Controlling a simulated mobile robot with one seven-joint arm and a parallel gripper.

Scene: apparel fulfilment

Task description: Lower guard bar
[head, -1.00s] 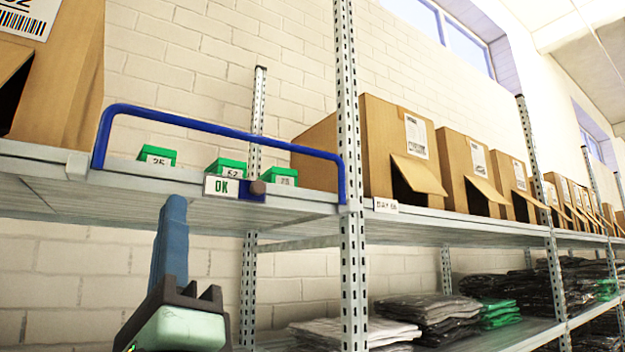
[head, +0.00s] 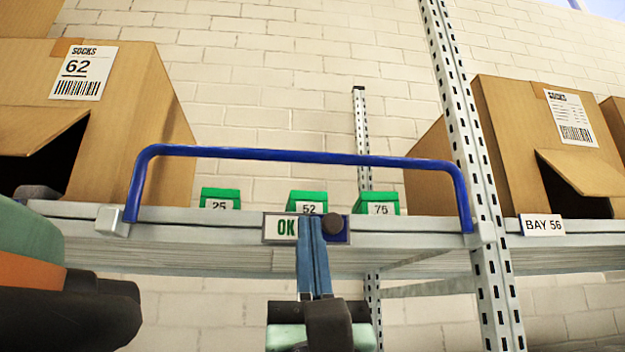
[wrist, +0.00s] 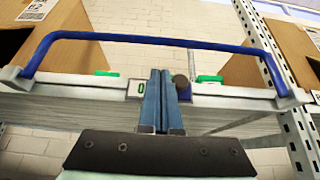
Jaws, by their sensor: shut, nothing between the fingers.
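The blue guard bar (head: 300,155) stands raised in an arch above the front edge of the upper shelf, its ends at grey brackets. It also spans the wrist view (wrist: 150,39). An OK plate (head: 284,228) and a dark round knob (head: 333,224) are at the middle of the shelf edge. My gripper (head: 312,222) is shut and empty, its blue fingers pointing up in front of the plate, below the bar. In the wrist view the fingers (wrist: 160,76) overlap the plate between the OK sign and the knob. I cannot tell whether they touch it.
Green boxes numbered 25 (head: 220,197), 52 (head: 307,201) and 76 (head: 376,202) sit behind the bar. A socks carton (head: 125,110) stands left; another carton (head: 510,130) stands right, beyond a perforated upright (head: 470,150). A BAY 56 label (head: 542,224) is on the shelf edge.

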